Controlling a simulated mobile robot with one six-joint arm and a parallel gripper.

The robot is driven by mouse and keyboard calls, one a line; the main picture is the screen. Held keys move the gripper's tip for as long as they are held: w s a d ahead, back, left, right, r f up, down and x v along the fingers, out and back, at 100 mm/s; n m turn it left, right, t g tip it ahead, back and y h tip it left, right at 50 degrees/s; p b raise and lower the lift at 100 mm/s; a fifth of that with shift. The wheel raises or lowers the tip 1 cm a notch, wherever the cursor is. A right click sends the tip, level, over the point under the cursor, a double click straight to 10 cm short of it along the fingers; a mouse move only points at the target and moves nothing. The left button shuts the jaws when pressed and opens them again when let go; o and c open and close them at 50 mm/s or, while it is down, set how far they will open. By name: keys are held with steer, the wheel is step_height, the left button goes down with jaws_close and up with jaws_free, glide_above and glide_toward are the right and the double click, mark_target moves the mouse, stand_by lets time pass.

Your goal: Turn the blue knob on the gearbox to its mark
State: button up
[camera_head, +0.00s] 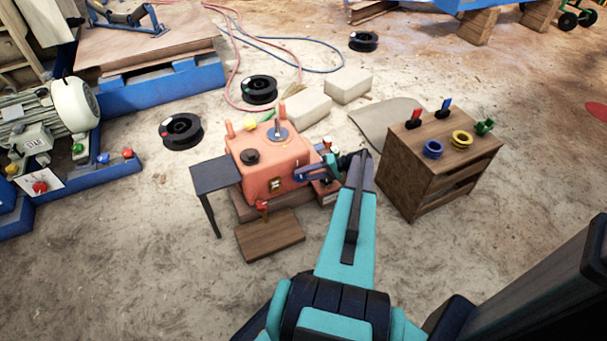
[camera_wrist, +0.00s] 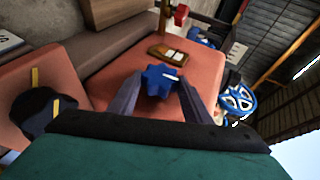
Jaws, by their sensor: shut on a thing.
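The salmon-coloured gearbox (camera_head: 255,158) stands on a wooden base in the middle of the head view; its casing (camera_wrist: 105,72) fills much of the wrist view. The blue knob (camera_wrist: 161,81) is star-shaped and carries a white line that points roughly sideways to the right. My gripper (camera_wrist: 162,92) has one finger on each side of the knob and is shut on it. I cannot make out the knob's target mark in either view.
A blue handwheel (camera_wrist: 237,99) is at the right. A wooden cabinet (camera_head: 425,165) stands right of the gearbox, a small dark table (camera_head: 216,175) left of it.

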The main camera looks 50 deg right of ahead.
steer(key=shift+w+a+f+t+y, duration=0.15)
steer(key=shift+t+y, duration=0.15)
steer(key=shift+y, duration=0.2)
steer(key=o, duration=1.1)
steer(key=shift+c, duration=0.2)
steer(key=shift+s+d, duration=0.2)
steer(key=p+v, duration=0.3)
steer(key=v, duration=1)
steer(key=shift+s, duration=0.25)
steer(key=shift+d, duration=0.15)
